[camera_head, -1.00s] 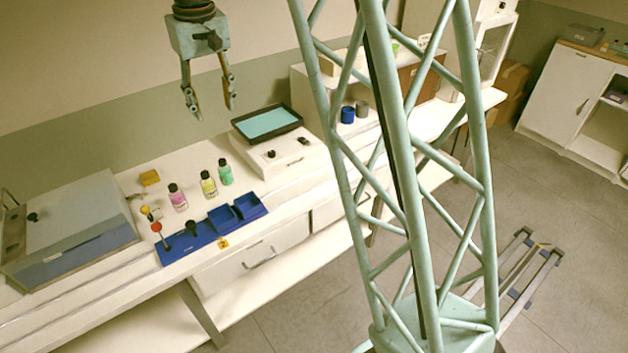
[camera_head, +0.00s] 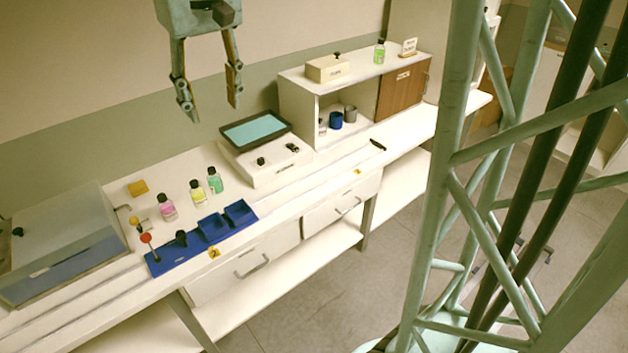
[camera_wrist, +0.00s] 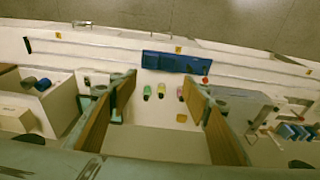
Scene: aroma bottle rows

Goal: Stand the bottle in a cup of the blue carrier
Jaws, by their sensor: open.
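The blue carrier (camera_head: 166,263) lies near the bench's front edge, with two square open cups at its right part. It also shows in the wrist view (camera_wrist: 160,62). A pink bottle (camera_head: 166,208), a yellow bottle (camera_head: 197,192) and a green bottle (camera_head: 215,181) stand upright in a row behind it, dark-capped. Another green bottle (camera_head: 379,53) stands on top of the shelf unit. Which bottle is meant cannot be told. My gripper (camera_head: 212,108) is open and empty, high above the bench, apart from everything. In the wrist view the row of bottles shows between its fingers.
A lidded box (camera_head: 60,240) stands at the bench's left end. A scale-like device (camera_head: 265,165) with a dark tray stands right of the bottles. The shelf unit (camera_head: 300,108) holds blue and grey cups. A yellow block (camera_head: 138,188) lies behind the bottles.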

